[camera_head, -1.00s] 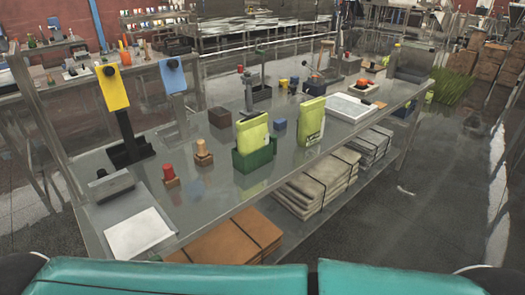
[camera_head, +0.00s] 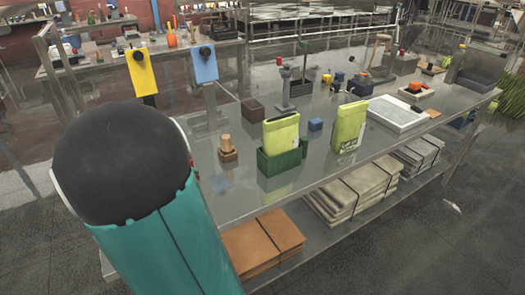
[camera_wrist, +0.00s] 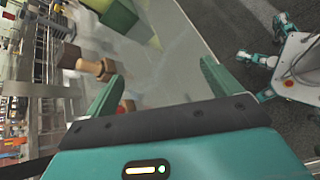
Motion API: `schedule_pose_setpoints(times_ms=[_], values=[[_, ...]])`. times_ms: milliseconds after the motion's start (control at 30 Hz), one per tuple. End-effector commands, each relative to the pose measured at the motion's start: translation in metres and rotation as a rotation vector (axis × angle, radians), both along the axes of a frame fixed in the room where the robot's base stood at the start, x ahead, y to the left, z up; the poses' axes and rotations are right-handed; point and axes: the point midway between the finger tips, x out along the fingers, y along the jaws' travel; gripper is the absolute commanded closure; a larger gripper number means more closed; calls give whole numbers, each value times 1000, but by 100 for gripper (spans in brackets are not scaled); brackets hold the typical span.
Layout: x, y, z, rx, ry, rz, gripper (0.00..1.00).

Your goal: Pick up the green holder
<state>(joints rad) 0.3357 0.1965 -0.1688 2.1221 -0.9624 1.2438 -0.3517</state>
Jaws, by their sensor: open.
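The green holder (camera_head: 280,164) is a dark green open box near the table's front edge, with a yellow-green packet (camera_head: 281,131) standing in it. In the wrist view, part of the green holder (camera_wrist: 118,15) shows at the top edge. My gripper (camera_wrist: 160,82) is open and empty; its two teal fingers point up the picture, with the holder beyond the left one. In the head view my arm fills the left foreground, and my gripper is not visible there.
A wooden peg (camera_head: 226,148) stands left of the holder. Another yellow-green packet (camera_head: 349,127) and a blue cube (camera_head: 315,124) are to its right. A brown box (camera_head: 253,109) is behind. In the wrist view, a red-topped piece (camera_wrist: 125,106) lies near my left finger.

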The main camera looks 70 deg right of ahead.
Motion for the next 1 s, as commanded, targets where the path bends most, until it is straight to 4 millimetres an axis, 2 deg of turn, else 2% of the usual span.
schedule_pose_setpoints(times_ms=[33, 200, 300, 400, 667, 1000], values=[[-5, -22, -9, -21, 94, 1, 10], [-18, -85, -29, -89, 400, 40, 10], [-25, -118, -42, -116, 567, 67, 10], [-30, -140, -51, -134, 689, 89, 10], [-39, -164, -59, -148, 788, 109, 10], [-81, -212, -58, -147, 786, 107, 10]])
